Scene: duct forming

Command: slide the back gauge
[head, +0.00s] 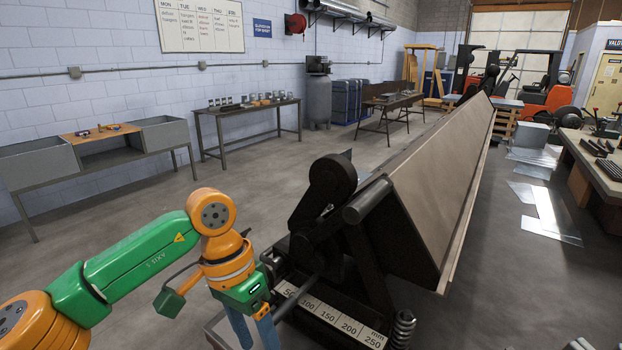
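A large brake-type machine (425,185) with a long brown sloped bed runs from the front centre to the back right. At its near end is a white scale (330,318) marked in mm from 50 to 250. A dark grey rod (299,297) slants over the low end of the scale toward my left gripper. I cannot tell which part is the back gauge. My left gripper (256,332) points down beside the scale's low end, its blue fingers apart. The rod's end meets the right finger in the picture; contact is unclear. The fingertips are near the lower edge. My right gripper is not in view.
A dark coil spring (402,328) stands at the machine's near right corner. Workbenches (245,112) line the left wall. Sheet metal pieces (545,205) lie on the floor at right, near another bench (600,165). The floor left of the machine is clear.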

